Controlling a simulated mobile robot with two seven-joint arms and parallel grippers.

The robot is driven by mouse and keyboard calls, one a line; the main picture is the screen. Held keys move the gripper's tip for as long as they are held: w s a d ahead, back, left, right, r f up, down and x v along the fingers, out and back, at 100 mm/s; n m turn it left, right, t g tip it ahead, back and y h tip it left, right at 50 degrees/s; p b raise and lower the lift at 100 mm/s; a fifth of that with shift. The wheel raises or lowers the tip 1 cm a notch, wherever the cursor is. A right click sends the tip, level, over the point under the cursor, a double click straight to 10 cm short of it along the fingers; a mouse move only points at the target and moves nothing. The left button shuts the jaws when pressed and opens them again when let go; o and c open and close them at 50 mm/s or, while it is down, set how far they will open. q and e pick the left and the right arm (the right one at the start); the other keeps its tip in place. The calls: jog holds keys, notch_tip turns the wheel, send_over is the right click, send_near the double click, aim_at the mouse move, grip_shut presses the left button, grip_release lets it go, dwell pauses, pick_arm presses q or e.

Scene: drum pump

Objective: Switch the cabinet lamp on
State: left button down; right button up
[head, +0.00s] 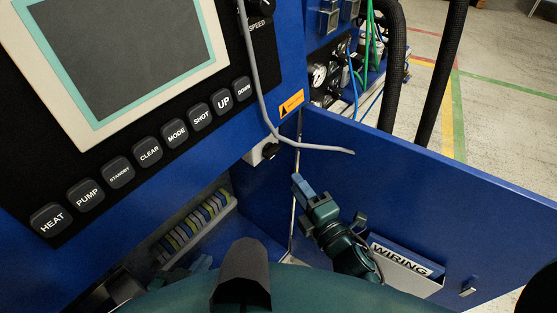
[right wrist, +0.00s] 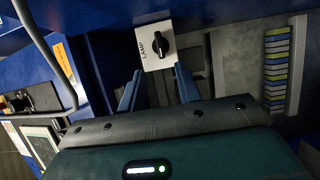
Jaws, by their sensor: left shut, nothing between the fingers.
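The lamp switch (right wrist: 158,46) is a pale square plate marked LAMP with a black knob, ahead of my right gripper in the right wrist view. In the head view its plate (head: 262,153) shows edge-on at the cabinet's lower corner. My right gripper (head: 301,186) is below and right of it, and no contact shows. Its two blue fingers (right wrist: 159,88) are apart with nothing between them, the knob lying beyond their tips. My left gripper (head: 197,268) is low at the left near the cabinet opening, mostly hidden, shut and empty. No lit lamp can be made out.
The open blue cabinet door (head: 420,190) with a WIRING pocket (head: 405,267) stands right of my right gripper. A grey cable (head: 262,100) hangs past the switch. A terminal strip (head: 197,228) is inside the cabinet. Panel buttons (head: 150,150) are at upper left.

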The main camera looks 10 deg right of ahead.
aim_at(275, 155)
jog(key=x, duration=1)
jog(key=shift+w+a, duration=0.1)
jog(key=shift+w, duration=0.15)
grip_shut()
